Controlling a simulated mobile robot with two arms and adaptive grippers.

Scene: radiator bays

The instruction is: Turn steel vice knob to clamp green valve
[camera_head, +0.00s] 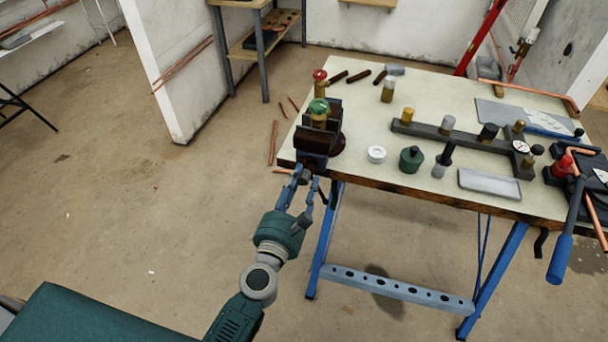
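The vice (312,140) is dark and sits at the near left corner of the workbench. A valve with a green cap (318,108) stands upright between its jaws; whether the jaws touch it is too small to tell. The steel vice knob (306,175) faces me at the vice's front, just off the table edge. My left gripper (306,179) is at the knob, one finger on each side of it. I cannot tell whether the fingers press on the knob or stand slightly apart. The fingers partly hide the knob. My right gripper is not in view.
The workbench top (350,105) holds a white ring (376,154), a dark green knobbed part (411,160), a grey tray (489,185) and a dark manifold bar (430,133).

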